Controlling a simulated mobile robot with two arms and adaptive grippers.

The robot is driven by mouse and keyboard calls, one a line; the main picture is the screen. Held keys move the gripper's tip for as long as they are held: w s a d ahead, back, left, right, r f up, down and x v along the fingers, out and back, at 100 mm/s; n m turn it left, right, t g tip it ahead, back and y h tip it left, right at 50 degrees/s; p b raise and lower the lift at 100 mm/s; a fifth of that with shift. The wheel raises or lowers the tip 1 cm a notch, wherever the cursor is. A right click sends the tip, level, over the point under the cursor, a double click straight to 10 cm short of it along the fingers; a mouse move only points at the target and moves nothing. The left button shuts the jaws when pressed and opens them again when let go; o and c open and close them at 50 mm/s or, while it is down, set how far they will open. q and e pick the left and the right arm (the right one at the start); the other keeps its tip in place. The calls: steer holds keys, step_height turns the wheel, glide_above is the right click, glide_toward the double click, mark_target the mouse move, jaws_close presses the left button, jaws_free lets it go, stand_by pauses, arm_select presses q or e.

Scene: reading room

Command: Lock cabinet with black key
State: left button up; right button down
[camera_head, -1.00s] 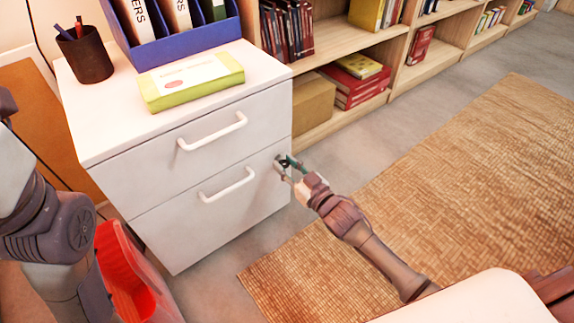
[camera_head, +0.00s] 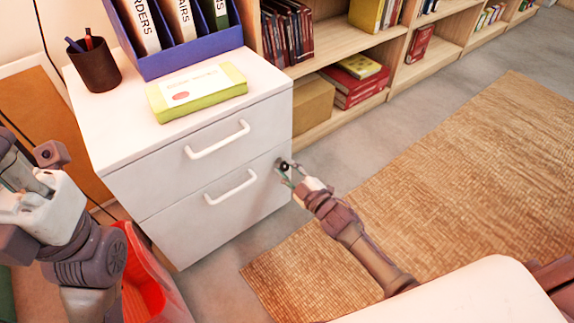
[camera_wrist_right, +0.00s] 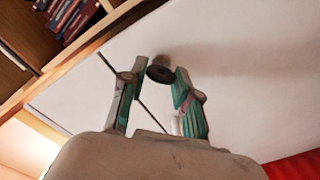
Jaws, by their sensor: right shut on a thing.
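The white two-drawer cabinet (camera_head: 145,185) stands at centre left, both drawers flush and shut. My right gripper (camera_head: 285,168) is at the right edge of its front, level with the upper part of the lower drawer. It is shut on the black key (camera_head: 285,166), whose dark round head also shows between the green-padded fingers in the right wrist view (camera_wrist_right: 160,73). The key is at the cabinet front; I cannot tell how deep it sits in the lock, which is mostly hidden. My left gripper (camera_head: 28,172) is at the left edge, partly cut off and apart from the cabinet.
A yellow-green book (camera_head: 197,93), a pen cup (camera_head: 95,66) and a blue file holder (camera_head: 185,50) stand on the cabinet. A red bin (camera_head: 150,280) is at its lower left. A bookshelf (camera_head: 340,50) runs behind. A woven rug (camera_head: 420,180) covers the floor at right.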

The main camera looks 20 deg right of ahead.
steer(key=n, duration=0.4)
steer(key=shift+n, duration=0.3)
steer(key=n, duration=0.4)
steer(key=shift+a+f, duration=0.1)
steer(key=shift+f, duration=0.05)
steer(key=shift+n, duration=0.4)
steer(key=c, duration=0.8)
jaws_free()
steer(key=shift+c, duration=0.2)
steer(key=v, duration=1.2)
